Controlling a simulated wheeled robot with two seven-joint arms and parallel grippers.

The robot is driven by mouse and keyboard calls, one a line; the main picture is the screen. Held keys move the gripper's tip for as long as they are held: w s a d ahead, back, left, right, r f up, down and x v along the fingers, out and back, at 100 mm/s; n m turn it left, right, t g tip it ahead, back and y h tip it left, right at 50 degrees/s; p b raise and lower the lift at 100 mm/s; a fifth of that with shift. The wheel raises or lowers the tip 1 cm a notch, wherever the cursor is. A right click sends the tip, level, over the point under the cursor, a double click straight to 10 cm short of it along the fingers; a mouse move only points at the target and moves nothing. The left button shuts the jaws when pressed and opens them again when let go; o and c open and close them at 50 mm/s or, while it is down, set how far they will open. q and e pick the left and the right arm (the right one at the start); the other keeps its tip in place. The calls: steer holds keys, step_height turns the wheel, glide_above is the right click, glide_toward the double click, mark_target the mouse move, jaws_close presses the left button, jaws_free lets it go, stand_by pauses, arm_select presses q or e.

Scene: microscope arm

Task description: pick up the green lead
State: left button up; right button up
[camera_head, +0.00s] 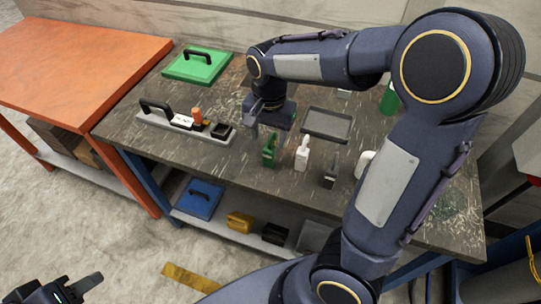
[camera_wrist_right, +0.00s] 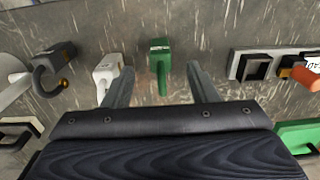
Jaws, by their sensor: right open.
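The green lead (camera_head: 269,150) stands on the dark worktop, left of a white lead (camera_head: 302,153) and a dark grey one (camera_head: 331,170). My right gripper (camera_head: 266,126) is open and empty, just behind the green lead. In the right wrist view, the green lead (camera_wrist_right: 160,62) lies between the lines of the two fingers of the right gripper (camera_wrist_right: 159,82), and the white lead (camera_wrist_right: 107,70) shows beyond the left finger. I see no contact with either. My left gripper (camera_head: 80,287) is at the bottom left corner, away from the bench, mostly cut off.
A grey base with a black handle and an orange part (camera_head: 180,125) stands left of the leads. A green lidded case (camera_head: 198,66) is at the back left, and a grey tray (camera_head: 327,124) behind the leads. The bench front left is clear.

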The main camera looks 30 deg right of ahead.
mark_target(270, 147)
steer(key=shift+w+f, duration=0.75)
steer(key=shift+f, duration=0.1)
steer(key=f, duration=0.6)
steer(key=shift+s+d+f, duration=0.1)
steer(key=shift+s+d, duration=0.25)
jaws_close()
